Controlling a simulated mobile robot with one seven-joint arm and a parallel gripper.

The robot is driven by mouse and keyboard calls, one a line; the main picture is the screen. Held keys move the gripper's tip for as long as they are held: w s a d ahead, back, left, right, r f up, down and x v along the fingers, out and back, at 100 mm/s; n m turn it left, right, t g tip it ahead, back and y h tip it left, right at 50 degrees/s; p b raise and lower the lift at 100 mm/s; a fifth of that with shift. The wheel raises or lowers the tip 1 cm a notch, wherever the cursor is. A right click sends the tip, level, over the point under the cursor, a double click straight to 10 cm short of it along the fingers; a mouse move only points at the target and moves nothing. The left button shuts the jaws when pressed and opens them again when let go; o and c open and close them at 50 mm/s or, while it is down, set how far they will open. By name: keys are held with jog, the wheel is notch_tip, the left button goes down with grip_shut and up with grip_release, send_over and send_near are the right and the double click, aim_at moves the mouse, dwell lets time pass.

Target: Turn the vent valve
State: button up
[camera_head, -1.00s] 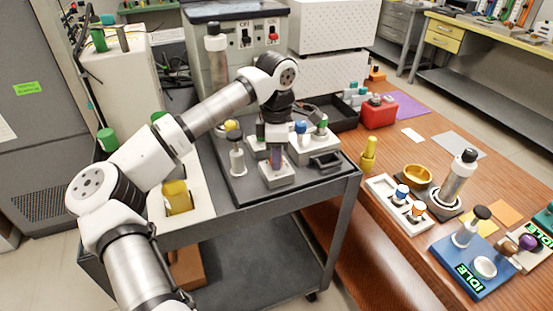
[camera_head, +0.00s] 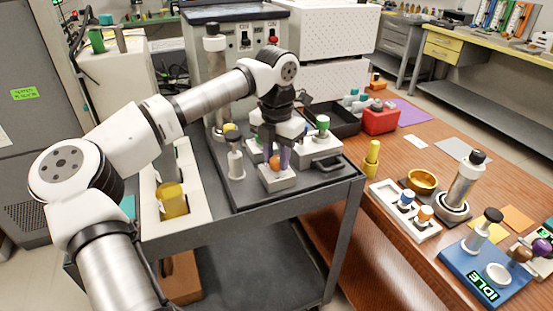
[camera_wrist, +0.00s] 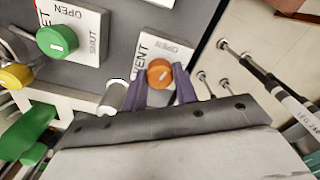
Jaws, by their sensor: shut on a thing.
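The vent valve has an orange round knob (camera_wrist: 160,72) on a white block marked VENT and OPEN (camera_wrist: 172,47). In the head view the orange knob (camera_head: 275,162) shows on its small white block (camera_head: 278,180) at the front of the dark tray. My gripper (camera_wrist: 160,80) has one purple finger on each side of the knob and is shut on it. In the head view my gripper (camera_head: 277,158) points down at the block. The knob's pointer mark is too small to read surely.
A green knob (camera_wrist: 57,41) on a block marked OPEN and SHUT and a yellow knob (camera_wrist: 15,76) are near. A white-capped post (camera_head: 235,160) stands just left of my gripper. A black handle (camera_head: 326,160) lies right. The cart's edge (camera_head: 300,200) is close in front.

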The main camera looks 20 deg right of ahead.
aim_at(276, 159)
jog(key=shift+n+b, duration=0.35)
jog(key=shift+n, duration=0.95)
jog(key=o, duration=1)
jog(key=shift+r, duration=0.15)
notch_tip(276, 159, up, 14)
jog(key=shift+f, duration=0.15)
